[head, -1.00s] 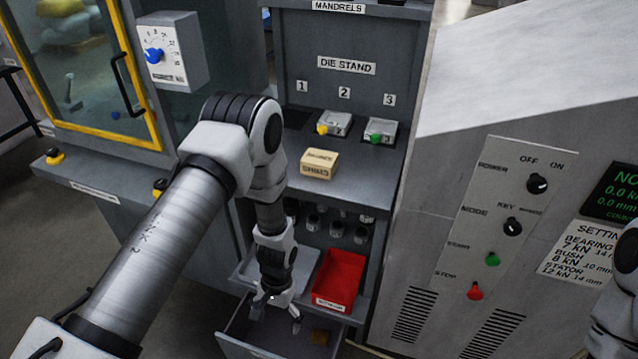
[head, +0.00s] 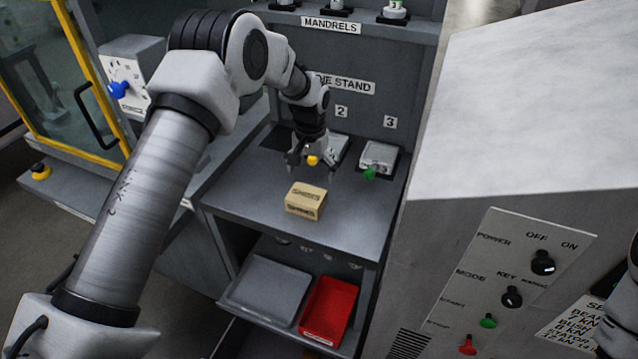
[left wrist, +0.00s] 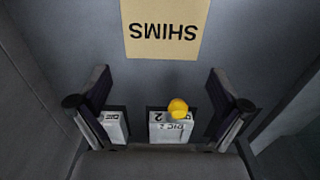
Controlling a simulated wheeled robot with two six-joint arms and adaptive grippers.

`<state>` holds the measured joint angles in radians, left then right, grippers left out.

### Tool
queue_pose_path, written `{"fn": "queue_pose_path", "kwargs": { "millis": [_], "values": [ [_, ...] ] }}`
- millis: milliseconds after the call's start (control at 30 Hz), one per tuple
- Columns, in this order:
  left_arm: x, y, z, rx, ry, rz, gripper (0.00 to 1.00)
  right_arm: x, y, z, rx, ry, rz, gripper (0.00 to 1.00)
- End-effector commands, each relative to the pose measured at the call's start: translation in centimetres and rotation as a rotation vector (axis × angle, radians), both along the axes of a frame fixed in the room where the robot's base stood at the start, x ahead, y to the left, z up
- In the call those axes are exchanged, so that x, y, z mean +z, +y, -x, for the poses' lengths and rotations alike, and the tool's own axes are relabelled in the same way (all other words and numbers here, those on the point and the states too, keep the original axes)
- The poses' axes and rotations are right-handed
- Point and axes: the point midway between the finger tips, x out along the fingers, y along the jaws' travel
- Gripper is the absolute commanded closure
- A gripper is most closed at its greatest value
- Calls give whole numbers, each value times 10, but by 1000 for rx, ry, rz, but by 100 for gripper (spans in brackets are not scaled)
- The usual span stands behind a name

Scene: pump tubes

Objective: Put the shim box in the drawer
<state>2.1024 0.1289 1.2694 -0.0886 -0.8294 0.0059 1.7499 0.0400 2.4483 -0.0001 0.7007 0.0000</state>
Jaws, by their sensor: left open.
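The shim box (head: 306,201) is a small tan box lettered SHIMS, resting on the grey counter of the die stand. It also shows at the top of the left wrist view (left wrist: 165,28), its lettering upside down. My left gripper (head: 311,172) is open and empty above the counter, behind the box and close to the die with the yellow knob. Its two fingers (left wrist: 160,108) stand apart in the left wrist view, with the box beyond them. My right gripper does not show.
Dies with a yellow knob (head: 313,160) and a green knob (head: 370,173) stand at the back of the counter. A large grey machine (head: 500,150) rises at the right.

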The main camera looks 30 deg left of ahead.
Motion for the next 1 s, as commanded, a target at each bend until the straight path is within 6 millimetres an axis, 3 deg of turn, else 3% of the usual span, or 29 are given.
{"fn": "queue_pose_path", "kwargs": {
  "millis": [467, 700, 800, 867, 933, 967, 1000],
  "values": [
    [-70, 2, 2, 0, 3, 0, 0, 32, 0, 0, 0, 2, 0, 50],
    [-75, 2, 2, 0, 2, 0, 0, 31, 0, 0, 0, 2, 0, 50],
    [-75, 2, 2, 0, 2, 0, 35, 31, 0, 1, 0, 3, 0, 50],
    [-75, 2, 2, 0, 2, 0, 53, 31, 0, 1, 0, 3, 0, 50],
    [-75, 2, 1, 0, 1, 0, 53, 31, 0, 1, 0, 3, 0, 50],
    [-75, 2, 1, 0, 1, 0, 60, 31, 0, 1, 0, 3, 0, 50],
    [-75, 2, 1, 0, 1, 0, 60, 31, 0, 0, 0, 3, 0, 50]
  ]
}}
